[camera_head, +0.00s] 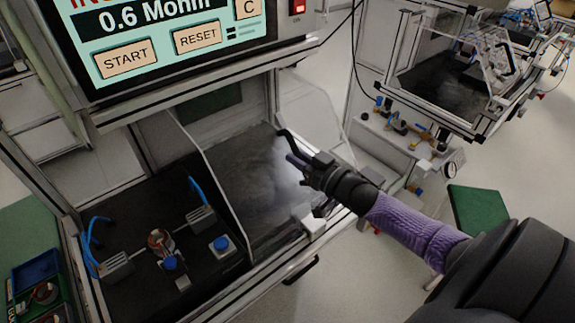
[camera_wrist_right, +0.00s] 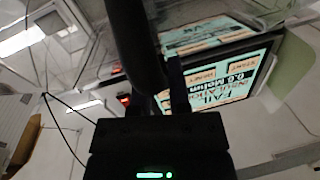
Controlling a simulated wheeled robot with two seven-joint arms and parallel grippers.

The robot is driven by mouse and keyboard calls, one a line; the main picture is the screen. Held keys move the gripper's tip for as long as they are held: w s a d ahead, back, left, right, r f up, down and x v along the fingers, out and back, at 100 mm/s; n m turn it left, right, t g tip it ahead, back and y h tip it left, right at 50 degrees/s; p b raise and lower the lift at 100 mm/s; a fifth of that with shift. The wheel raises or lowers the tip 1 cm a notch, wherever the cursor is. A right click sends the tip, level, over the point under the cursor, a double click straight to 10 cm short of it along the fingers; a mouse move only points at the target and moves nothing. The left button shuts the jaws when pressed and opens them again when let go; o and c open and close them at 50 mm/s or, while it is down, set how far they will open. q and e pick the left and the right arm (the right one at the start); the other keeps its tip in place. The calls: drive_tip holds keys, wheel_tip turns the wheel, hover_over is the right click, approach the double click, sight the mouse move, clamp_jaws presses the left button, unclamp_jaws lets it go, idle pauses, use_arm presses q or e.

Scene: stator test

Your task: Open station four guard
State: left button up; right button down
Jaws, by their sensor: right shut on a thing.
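My right gripper (camera_head: 294,163) reaches in from the right and is shut on a black curved handle (camera_head: 283,136) at the right side of the test station. In the right wrist view, the dark handle (camera_wrist_right: 135,45) runs down between the fingers of the gripper (camera_wrist_right: 172,88). The clear guard is hard to make out; a thin pale edge (camera_head: 212,178) slants down across the station, and I cannot tell how far the guard is open. A copper-wound stator (camera_head: 160,241) sits in the left bay. My left gripper is out of view.
The station's screen (camera_head: 160,40) shows 0.6 Mohm with START and RESET; the wrist view shows it (camera_wrist_right: 215,90) upside down with FAIL. Clamps and blue-capped parts (camera_head: 220,244) stand near the stator. A blue bin (camera_head: 36,270) is at lower left. Another framed station (camera_head: 440,95) stands at right.

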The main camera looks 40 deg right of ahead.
drive_tip(key=shift+d, duration=0.9)
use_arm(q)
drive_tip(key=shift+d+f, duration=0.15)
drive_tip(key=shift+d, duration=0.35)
use_arm(e)
drive_tip(key=c, duration=0.6)
unclamp_jaws()
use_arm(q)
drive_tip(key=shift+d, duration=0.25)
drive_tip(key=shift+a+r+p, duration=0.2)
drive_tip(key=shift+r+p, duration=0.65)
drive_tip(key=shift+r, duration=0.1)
use_arm(e)
drive_tip(key=s, duration=0.3)
drive_tip(key=s+d, duration=0.1)
drive_tip(key=s, duration=0.5)
drive_tip(key=shift+s+d, duration=0.4)
